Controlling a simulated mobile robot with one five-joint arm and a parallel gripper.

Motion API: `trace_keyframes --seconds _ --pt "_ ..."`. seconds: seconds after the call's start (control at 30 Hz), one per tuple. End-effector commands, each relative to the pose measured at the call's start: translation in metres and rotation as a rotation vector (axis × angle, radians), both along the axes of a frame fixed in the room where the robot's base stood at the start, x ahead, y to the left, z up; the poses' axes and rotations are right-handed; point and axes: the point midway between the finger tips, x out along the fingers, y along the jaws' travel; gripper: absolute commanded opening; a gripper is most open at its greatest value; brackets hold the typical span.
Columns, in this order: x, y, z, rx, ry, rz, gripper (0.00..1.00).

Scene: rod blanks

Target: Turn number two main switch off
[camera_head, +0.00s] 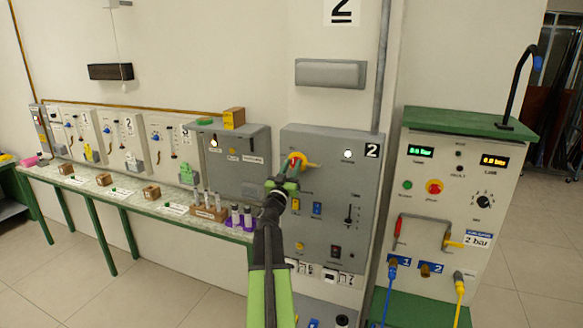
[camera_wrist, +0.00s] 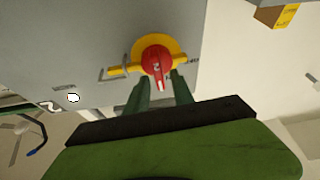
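The number two main switch is a red rotary handle (camera_head: 295,160) on a yellow disc, at the upper left of the grey panel (camera_head: 325,225) marked 2. In the wrist view the red handle (camera_wrist: 157,64) sits on its yellow plate (camera_wrist: 119,71), its narrow end pointing down between my fingers. My gripper (camera_head: 286,181) is right in front of the switch. In the wrist view my gripper (camera_wrist: 161,80) is open, one green finger on each side of the handle's end, with gaps visible. Whether either finger touches the handle is unclear. A white lamp (camera_head: 348,154) on the panel is lit.
Below the switch are blue and yellow controls and a slider (camera_head: 349,215). To the left, a bench (camera_head: 150,205) carries tubes and small blocks. To the right stands a green-topped console (camera_head: 455,123) with displays and cables. Open floor shows at lower left.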

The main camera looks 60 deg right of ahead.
Motion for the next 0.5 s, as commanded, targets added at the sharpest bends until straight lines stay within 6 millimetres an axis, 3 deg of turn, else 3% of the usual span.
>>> trace_keyframes --seconds 0.03,0.2,0.5 --pt "0.0001 0.0001 0.0000 0.000 0.000 0.000 0.21" --pt "0.0000 0.0001 0.0000 0.000 0.000 0.000 0.00" --pt "-0.0003 0.0000 0.0000 0.000 0.000 -0.001 0.00"
